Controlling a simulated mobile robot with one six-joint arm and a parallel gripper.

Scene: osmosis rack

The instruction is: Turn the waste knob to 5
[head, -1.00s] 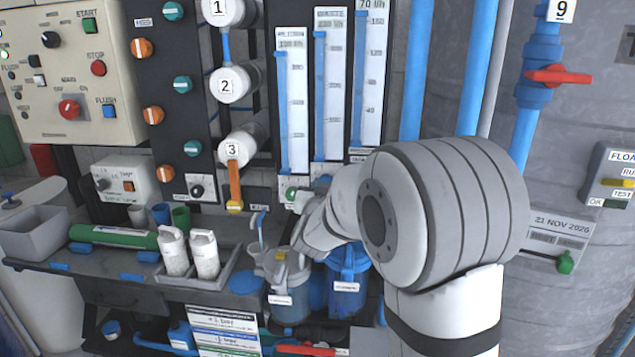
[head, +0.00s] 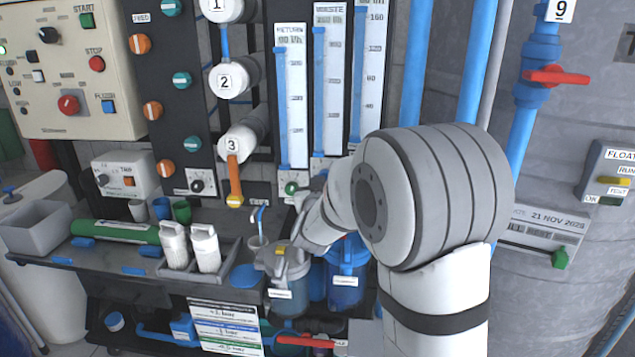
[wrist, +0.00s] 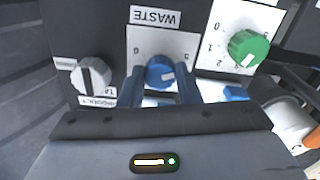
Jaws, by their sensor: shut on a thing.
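The blue waste knob (wrist: 160,72) sits on a white dial plate (wrist: 183,44) under the WASTE label (wrist: 155,17) in the wrist view. The plate has a number near each side; the right one looks like 5. The knob's pale pointer mark shows on its lower right side, towards the right finger. My gripper (wrist: 161,88) is shut on the waste knob, with one dark finger on each side. In the head view my wrist hides the waste knob and the fingertips.
A green knob (wrist: 249,48) on its own dial is close on the right, and a grey knob (wrist: 91,76) is on the left. In the head view, clear filter housings (head: 287,283) hang below my wrist, and flow meters (head: 331,80) stand above.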

